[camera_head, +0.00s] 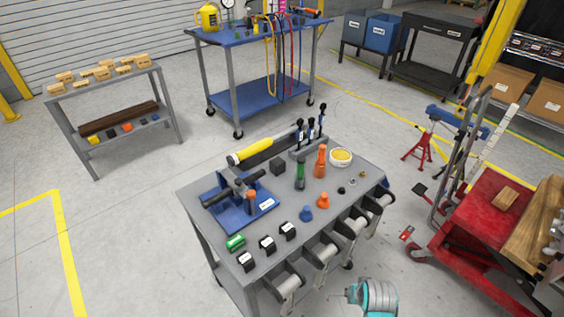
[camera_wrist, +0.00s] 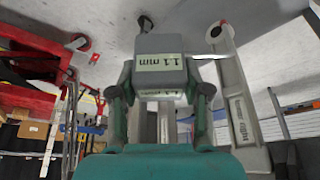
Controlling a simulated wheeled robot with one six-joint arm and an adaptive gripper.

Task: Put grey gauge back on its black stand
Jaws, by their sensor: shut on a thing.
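The grey gauge (camera_wrist: 160,66), a block labelled "1.1 mm", is between the fingers of my gripper (camera_wrist: 162,92) in the wrist view. The fingers are shut on its two sides. In the head view, a teal part of my arm shows at the bottom, in front of the cart and apart from it; the gauge is not clear there. Three small black stands with white labels, a near one (camera_head: 247,262), a middle one (camera_head: 268,245) and a far one (camera_head: 288,231), are on the cart top's front left. Their labels are too small to read.
The grey cart (camera_head: 335,205) also holds a green cylinder (camera_head: 235,242), a blue fixture (camera_head: 252,215), and orange and green bottles. Grey rollers on black brackets (camera_head: 325,253) jut from its front edge. A red cart (camera_head: 480,215) stands at the right.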

